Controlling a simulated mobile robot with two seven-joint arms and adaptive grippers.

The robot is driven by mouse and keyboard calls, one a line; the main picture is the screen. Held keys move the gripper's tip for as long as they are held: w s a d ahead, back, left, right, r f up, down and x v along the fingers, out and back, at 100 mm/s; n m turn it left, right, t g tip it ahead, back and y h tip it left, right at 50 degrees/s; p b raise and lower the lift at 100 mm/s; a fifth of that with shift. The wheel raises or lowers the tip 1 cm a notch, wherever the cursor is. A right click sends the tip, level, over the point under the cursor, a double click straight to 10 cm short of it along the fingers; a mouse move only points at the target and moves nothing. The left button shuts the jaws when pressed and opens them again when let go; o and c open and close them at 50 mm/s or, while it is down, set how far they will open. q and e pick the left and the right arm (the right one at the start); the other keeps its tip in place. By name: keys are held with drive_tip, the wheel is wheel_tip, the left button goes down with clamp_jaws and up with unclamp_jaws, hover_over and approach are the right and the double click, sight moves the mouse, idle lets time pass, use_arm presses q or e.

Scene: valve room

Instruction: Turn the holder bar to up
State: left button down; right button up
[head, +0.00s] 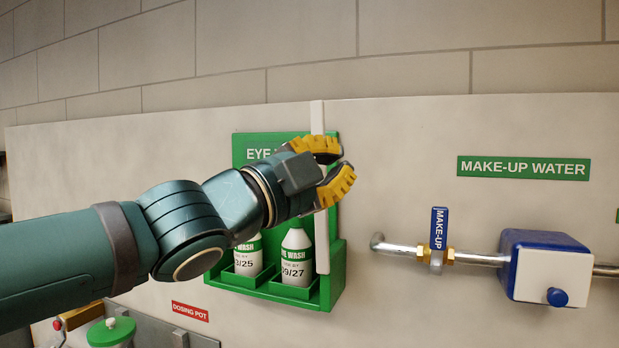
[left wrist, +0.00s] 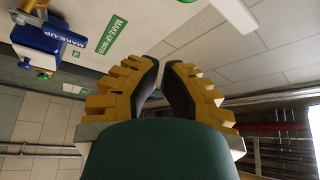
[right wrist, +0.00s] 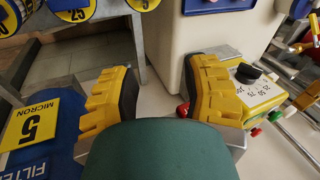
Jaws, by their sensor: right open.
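The holder bar (head: 321,240) is a white upright bar in front of the green eye wash station (head: 338,270). Its top stands above the station, and its middle is hidden behind my left gripper (head: 346,163). A white bar end (left wrist: 238,15), which looks like its top, shows in the left wrist view beside the fingers, not between them. My right gripper (right wrist: 160,85) is open and empty, away from the bar.
Two eye wash bottles (head: 296,255) stand in the station. A make-up water pipe (head: 480,258) with a blue-handled valve (head: 438,235) and a blue-and-white box (head: 545,265) lies to the right. A yellow-labelled filter (right wrist: 35,125) is near my right gripper.

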sight(326, 170)
use_arm(q)
drive_tip(key=w, duration=0.2)
drive_tip(key=w+f, duration=0.1)
drive_tip(key=w, duration=0.1)
drive_tip(key=shift+a+p, duration=0.3)
drive_tip(key=shift+p, duration=0.1)
drive_tip(key=shift+a, duration=0.1)
drive_tip(key=shift+w+a+f+n, duration=0.2)
drive_tip(key=shift+w+a+n, duration=0.1)
drive_tip(key=shift+a, duration=0.3)
drive_tip(key=shift+d, duration=0.1)
